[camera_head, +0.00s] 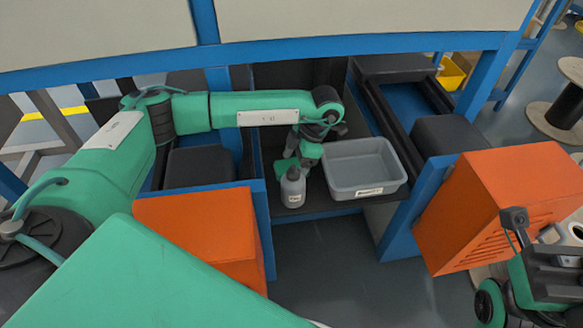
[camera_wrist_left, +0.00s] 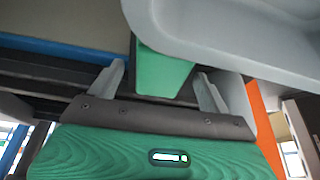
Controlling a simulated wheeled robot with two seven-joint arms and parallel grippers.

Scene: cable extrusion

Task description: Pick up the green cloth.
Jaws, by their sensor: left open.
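The green cloth (camera_wrist_left: 163,66) shows in the left wrist view as a flat green piece between the two grey fingers of my left gripper (camera_wrist_left: 161,75). The fingers are apart, with a gap on each side of it.
The grey bin's wall (camera_wrist_left: 235,40) is close above the cloth in the left wrist view. An orange box (camera_head: 205,235) and another orange box (camera_head: 500,205) flank the shelf. A blue beam (camera_head: 330,48) crosses above. The floor in front of the shelf is clear.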

